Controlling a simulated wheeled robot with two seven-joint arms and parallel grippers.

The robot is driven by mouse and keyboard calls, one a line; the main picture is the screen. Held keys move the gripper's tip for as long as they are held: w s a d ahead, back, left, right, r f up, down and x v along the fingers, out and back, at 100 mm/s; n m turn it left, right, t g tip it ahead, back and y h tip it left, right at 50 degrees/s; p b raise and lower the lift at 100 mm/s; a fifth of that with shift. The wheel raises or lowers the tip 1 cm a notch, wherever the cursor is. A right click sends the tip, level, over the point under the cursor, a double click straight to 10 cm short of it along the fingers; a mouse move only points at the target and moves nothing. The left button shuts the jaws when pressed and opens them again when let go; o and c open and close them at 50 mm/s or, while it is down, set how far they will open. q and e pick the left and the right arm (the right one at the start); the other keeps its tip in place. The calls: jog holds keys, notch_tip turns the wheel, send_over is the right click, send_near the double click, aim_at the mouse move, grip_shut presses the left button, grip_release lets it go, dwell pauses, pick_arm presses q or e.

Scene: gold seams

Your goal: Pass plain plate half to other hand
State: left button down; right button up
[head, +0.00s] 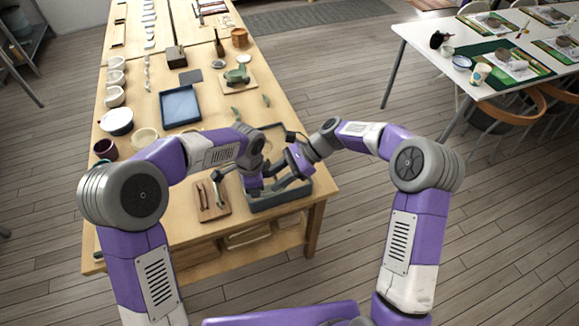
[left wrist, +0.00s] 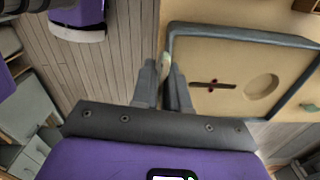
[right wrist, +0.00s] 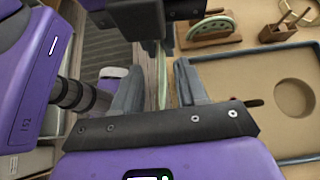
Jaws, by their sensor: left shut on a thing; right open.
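The plain plate half (right wrist: 161,78) shows nearly edge-on in the right wrist view as a thin pale green strip. Its pale edge also shows between the fingers in the left wrist view (left wrist: 165,64). My left gripper (left wrist: 162,82) is shut on it; in the head view the left gripper (head: 254,183) is over the tray's left side. My right gripper (right wrist: 156,80) is open, its fingers on either side of the strip with gaps visible. In the head view the right gripper (head: 298,163) is close beside the left, and the plate half is hard to make out.
A grey-rimmed tray (left wrist: 240,35) with a sandy bed and round hollow lies below at the table's front right corner. A wooden stand (right wrist: 206,37) holds another green curved piece. Bowls, a blue tray (head: 180,105) and tools fill the table's left and back.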

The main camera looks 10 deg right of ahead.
jog(key=shift+s+a+f, duration=0.15)
jog(key=shift+a+f, duration=0.25)
jog(key=shift+a, duration=0.2)
grip_shut()
pick_arm(q)
jog(key=c, duration=1)
grip_release()
jog(key=shift+c, duration=0.2)
